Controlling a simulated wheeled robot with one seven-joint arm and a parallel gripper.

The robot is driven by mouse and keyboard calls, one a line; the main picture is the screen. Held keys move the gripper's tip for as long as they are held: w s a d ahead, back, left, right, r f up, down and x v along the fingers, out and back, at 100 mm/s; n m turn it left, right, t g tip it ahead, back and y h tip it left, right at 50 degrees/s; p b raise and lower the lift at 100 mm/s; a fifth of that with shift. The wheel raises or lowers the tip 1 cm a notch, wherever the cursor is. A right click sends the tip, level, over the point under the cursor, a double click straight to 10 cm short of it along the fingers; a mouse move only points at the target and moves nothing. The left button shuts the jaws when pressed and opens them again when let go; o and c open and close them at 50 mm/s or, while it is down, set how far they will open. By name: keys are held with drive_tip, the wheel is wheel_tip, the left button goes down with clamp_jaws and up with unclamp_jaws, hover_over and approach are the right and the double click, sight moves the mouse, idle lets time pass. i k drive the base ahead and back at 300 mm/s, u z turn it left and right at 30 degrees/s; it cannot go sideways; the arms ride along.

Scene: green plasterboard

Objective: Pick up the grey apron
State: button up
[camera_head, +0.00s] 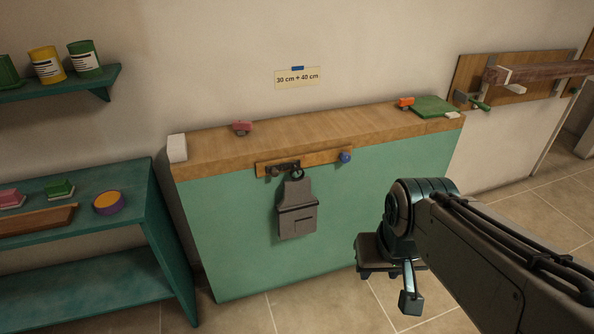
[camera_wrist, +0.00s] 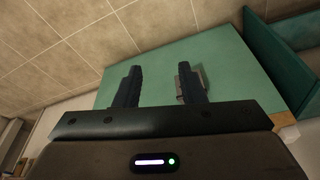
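The grey apron (camera_head: 297,210) hangs by its neck loop from a dark hook on a wooden rail (camera_head: 318,159) on the front of the green workbench (camera_head: 240,225). A pocket shows on its lower part. My gripper (camera_wrist: 158,85) shows from behind in the wrist view, its two dark fingers apart with nothing between them. In the head view it is low, to the right of the apron and clear of it. In the wrist view a small grey piece, which looks like the apron (camera_wrist: 204,76), shows beside the right finger, mostly hidden by it.
A blue knob (camera_head: 345,157) is at the rail's right end. The wooden benchtop (camera_head: 310,130) holds a white block, a pink item, an orange item and a green board. Teal shelves (camera_head: 160,210) stand at the left. Tiled floor (camera_head: 345,305) lies in front.

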sight(297, 210)
drive_tip(key=i, duration=1.4)
drive_tip(key=u, duration=0.05)
